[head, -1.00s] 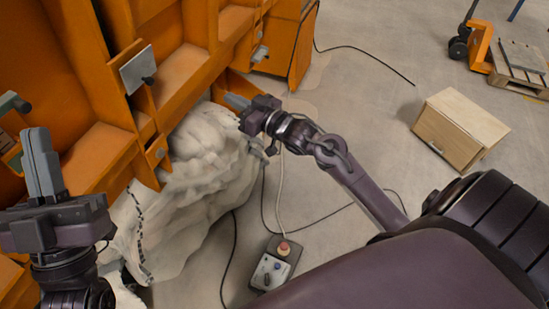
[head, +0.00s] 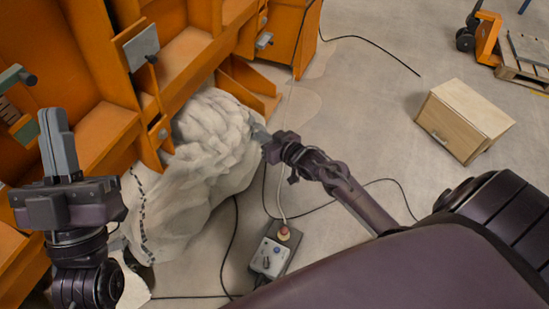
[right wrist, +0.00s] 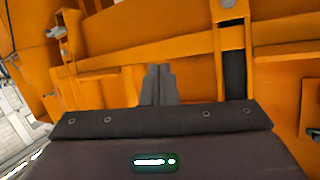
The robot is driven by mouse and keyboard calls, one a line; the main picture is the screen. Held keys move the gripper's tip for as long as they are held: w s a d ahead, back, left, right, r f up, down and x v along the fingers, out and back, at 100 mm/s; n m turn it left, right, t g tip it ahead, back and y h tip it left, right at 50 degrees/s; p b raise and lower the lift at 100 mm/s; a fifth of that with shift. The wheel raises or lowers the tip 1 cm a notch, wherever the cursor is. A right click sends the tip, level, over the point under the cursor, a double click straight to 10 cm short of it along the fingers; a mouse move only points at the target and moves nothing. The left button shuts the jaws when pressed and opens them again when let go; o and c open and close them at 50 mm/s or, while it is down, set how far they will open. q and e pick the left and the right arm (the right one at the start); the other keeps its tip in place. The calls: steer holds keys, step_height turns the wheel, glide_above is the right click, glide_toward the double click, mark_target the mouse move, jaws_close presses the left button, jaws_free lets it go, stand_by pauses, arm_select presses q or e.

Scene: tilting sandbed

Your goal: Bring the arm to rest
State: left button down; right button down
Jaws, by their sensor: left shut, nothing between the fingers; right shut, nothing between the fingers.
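My right gripper (head: 258,132) is shut and empty in the head view. It is held near the right side of the white bulging bag (head: 205,150); I cannot tell if it touches the bag. In the right wrist view its fingers (right wrist: 158,84) are together, with orange machine panels beyond them. My left gripper (head: 57,140) is shut and empty at the left of the head view, pointing up in front of the orange machine (head: 100,75).
A control box with a red button (head: 272,255) lies on the floor with cables around it. A wooden cabinet (head: 463,120) stands at the right. An orange pallet truck (head: 488,38) is at the back right. The floor between is open.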

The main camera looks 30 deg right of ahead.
arm_select(q)
steer(key=shift+s+d+f, duration=0.15)
steer(key=shift+s, duration=0.35)
arm_select(e)
steer(key=s+f+g, duration=0.1)
steer(key=s+f, duration=0.2)
steer(key=f, duration=0.3)
steer(key=shift+s+d+f+h, duration=0.15)
steer(key=shift+s+d+h, duration=0.05)
steer(key=shift+d+h, duration=0.2)
arm_select(q)
steer(key=shift+w+f, duration=0.1)
